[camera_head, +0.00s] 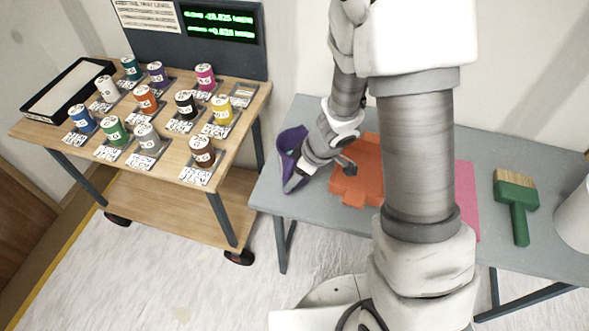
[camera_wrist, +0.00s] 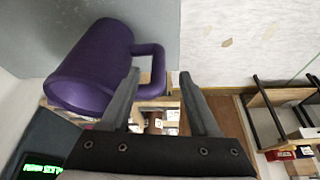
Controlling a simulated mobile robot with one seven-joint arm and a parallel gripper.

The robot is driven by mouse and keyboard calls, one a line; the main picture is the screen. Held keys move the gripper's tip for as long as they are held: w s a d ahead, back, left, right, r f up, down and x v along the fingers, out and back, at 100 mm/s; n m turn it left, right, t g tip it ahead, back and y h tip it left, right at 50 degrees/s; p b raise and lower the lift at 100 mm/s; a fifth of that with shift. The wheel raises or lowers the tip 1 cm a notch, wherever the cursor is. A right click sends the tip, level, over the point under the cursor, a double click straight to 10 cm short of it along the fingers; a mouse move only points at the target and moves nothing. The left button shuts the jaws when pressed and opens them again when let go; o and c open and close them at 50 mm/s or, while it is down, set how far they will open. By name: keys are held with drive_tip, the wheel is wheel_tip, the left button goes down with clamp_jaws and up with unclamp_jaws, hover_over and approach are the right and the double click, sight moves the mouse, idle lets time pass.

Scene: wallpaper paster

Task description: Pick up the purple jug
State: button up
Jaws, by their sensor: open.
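The purple jug (camera_head: 289,140) is at the left end of the grey table, partly hidden behind my gripper in the head view. In the wrist view the jug (camera_wrist: 90,68) fills the upper left, with its handle (camera_wrist: 158,62) pointing right. My gripper (camera_wrist: 159,73) is open. In that picture its left finger overlaps the handle's opening, and the handle's outer bar lies between the two fingers. I cannot tell whether either finger touches it. In the head view my gripper (camera_head: 295,182) is at the jug's near right side.
On the grey table (camera_head: 470,258) are an orange piece (camera_head: 362,183), a pink sheet (camera_head: 466,200) and a green brush (camera_head: 517,205); a white cylinder (camera_head: 576,218) is at the right. A wooden cart (camera_head: 246,104) with several labelled cans stands left, across a gap.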

drive_tip(key=shift+b+x, duration=1.8)
drive_tip(key=shift+x, duration=1.2)
drive_tip(key=shift+w+r, duration=0.1)
drive_tip(key=shift+c, duration=0.2)
clamp_jaws()
